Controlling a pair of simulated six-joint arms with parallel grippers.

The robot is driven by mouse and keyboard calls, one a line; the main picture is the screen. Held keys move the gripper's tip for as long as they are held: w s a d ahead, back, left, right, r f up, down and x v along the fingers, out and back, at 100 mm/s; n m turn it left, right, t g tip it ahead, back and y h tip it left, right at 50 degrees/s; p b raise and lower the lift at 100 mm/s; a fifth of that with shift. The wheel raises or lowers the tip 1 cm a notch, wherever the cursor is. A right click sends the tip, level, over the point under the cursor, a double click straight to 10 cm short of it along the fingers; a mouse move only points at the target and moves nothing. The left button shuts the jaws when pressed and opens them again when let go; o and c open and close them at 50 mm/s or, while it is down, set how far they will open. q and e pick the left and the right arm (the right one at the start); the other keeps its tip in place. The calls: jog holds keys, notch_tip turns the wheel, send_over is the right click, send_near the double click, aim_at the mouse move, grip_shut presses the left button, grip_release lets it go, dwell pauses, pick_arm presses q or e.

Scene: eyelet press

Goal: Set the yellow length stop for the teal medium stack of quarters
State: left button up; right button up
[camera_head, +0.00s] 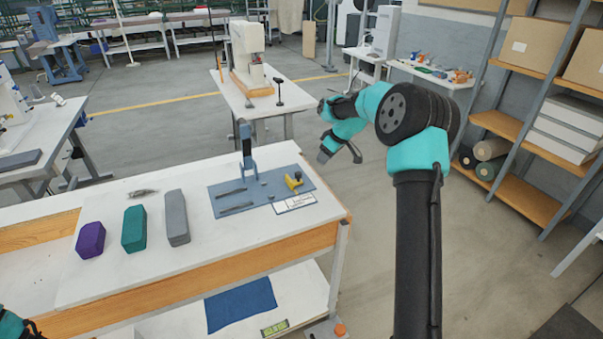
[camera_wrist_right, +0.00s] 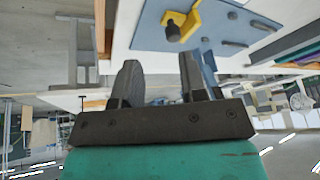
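The yellow length stop (camera_head: 293,181) stands on the right part of a blue base plate (camera_head: 228,207) on the white table. It also shows at the top of the right wrist view (camera_wrist_right: 190,18), with a dark knob. The teal medium stack (camera_head: 134,229) lies on the table left of the plate, between a purple stack (camera_head: 90,240) and a longer grey stack (camera_head: 177,218). My right gripper (camera_head: 342,154) is open and empty, beyond the table's right end and apart from the stop. Its two fingers are spread in the right wrist view (camera_wrist_right: 158,65). My left gripper is not visible.
A blue upright press post (camera_head: 246,146) stands at the plate's back edge. Dark bars lie on the plate, and a white card (camera_head: 295,203) lies at its front right. A small grey object (camera_head: 142,193) lies behind the stacks. The table's front left is clear.

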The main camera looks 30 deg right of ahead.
aim_at(299, 173)
notch_tip(299, 173, up, 7)
jog(key=w+a+n, duration=0.2)
jog(key=shift+w+a+f+n+g, duration=0.2)
jog(key=shift+n+g, duration=0.1)
jog(key=shift+n, duration=0.1)
jog(key=x, duration=1.7)
jog(key=shift+w+d+f, duration=0.1)
jog(key=shift+w+f, duration=0.05)
jog(key=shift+f, duration=0.1)
grip_shut()
